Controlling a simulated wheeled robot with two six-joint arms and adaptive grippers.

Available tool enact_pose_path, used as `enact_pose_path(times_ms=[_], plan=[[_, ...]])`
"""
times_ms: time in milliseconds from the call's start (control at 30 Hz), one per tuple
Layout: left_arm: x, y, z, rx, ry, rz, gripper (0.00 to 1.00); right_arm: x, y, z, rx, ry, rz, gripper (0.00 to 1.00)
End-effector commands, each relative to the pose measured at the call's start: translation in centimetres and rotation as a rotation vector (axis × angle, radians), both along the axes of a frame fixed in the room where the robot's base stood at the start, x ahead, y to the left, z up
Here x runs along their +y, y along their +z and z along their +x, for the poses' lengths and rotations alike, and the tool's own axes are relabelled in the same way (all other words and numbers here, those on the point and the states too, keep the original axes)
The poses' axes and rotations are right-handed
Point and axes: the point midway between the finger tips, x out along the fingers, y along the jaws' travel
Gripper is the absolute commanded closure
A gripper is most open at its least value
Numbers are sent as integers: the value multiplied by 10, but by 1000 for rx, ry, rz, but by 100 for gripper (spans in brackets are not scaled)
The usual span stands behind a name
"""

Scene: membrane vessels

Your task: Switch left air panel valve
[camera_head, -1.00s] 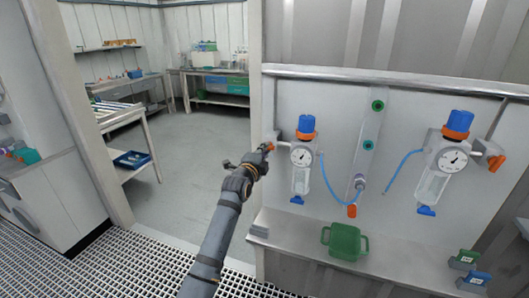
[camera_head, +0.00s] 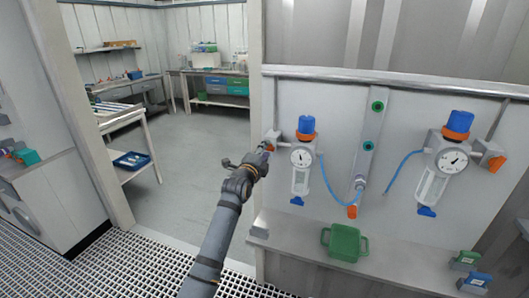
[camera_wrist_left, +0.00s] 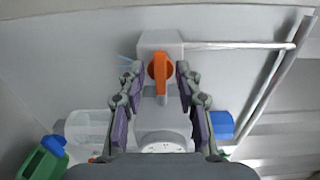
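The left air panel valve has an orange handle (camera_wrist_left: 160,72) on a pale grey body (camera_wrist_left: 160,41). It sits left of the left regulator with its round gauge (camera_head: 302,157) and blue knob (camera_head: 306,124). My left gripper (camera_head: 265,150) is at this valve. In the left wrist view, my left gripper (camera_wrist_left: 159,72) is open, with one finger on each side of the orange handle and a gap on both sides. In the head view the fingers hide most of the handle. My right gripper is in neither view.
A second regulator (camera_head: 452,158) with an orange valve handle (camera_head: 496,163) is on the panel's right. A green container (camera_head: 344,242) stands on the metal ledge (camera_head: 290,246) below. A blue hose links to the middle fitting. Open floor lies left of the panel.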

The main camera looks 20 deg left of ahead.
Motion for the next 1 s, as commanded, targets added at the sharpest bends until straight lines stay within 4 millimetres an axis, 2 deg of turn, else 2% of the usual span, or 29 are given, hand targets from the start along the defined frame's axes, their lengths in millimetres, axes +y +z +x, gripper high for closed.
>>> enact_pose_path(times_ms=[233, 333, 467, 700, 833, 1000], plan=[[0, 0, -1, 0, 0, -1, 65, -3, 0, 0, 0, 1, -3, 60], [1, -1, -8, 0, 0, 0, 65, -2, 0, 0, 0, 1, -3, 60], [1, -1, -33, 0, 0, 1, 65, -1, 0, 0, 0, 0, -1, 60], [3, -1, -91, 2, 0, 2, 65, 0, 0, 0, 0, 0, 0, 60], [4, -1, -111, 1, 0, 1, 65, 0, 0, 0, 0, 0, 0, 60], [4, -1, -120, 1, 0, 0, 65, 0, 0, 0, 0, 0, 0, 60]])
